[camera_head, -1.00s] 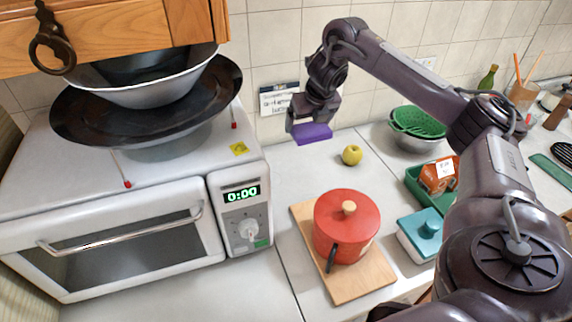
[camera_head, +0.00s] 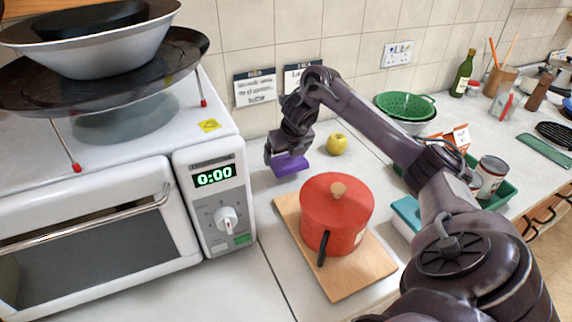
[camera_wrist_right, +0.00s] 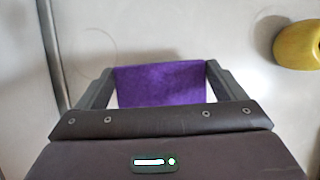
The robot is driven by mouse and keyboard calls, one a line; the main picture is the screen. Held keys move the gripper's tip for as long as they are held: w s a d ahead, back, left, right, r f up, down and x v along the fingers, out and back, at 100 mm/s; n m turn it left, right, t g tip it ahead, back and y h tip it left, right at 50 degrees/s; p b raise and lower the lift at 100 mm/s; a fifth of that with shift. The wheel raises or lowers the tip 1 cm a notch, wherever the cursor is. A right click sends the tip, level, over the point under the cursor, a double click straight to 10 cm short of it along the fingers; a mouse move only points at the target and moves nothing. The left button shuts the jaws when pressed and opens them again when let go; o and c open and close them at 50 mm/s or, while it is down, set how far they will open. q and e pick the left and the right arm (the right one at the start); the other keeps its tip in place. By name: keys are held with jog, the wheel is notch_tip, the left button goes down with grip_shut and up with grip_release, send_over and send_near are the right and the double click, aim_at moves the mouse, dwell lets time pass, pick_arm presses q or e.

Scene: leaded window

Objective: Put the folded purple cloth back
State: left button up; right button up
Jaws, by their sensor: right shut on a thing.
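The folded purple cloth (camera_head: 290,165) is in my right gripper (camera_head: 286,158), between the microwave and the yellow fruit. In the right wrist view the cloth (camera_wrist_right: 162,82) spans the space between the two fingers, with the pale counter beyond it. My right gripper is shut on it. I cannot tell from these views whether the cloth touches the counter. My left gripper is not in view.
A red pot (camera_head: 335,215) on a wooden board (camera_head: 345,282) stands just in front of the cloth. The microwave (camera_head: 205,215) is to its left, a yellow fruit (camera_head: 337,144) to its right. Two small signs (camera_head: 255,88) hang on the tiled wall behind.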

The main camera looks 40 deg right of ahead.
aim_at(287, 159)
notch_tip(287, 159, down, 3)
jog(key=shift+r, duration=0.1)
jog(key=shift+f, duration=0.35)
jog(key=o, duration=0.7)
jog(key=shift+s+r, duration=0.1)
jog(key=shift+r, duration=0.35)
jog(key=p+v, duration=0.4)
jog(key=v, duration=0.6)
jog(key=shift+s+a+r+p, duration=0.15)
jog(key=shift+s+r+p, duration=0.15)
jog(key=shift+r+p, duration=0.2)
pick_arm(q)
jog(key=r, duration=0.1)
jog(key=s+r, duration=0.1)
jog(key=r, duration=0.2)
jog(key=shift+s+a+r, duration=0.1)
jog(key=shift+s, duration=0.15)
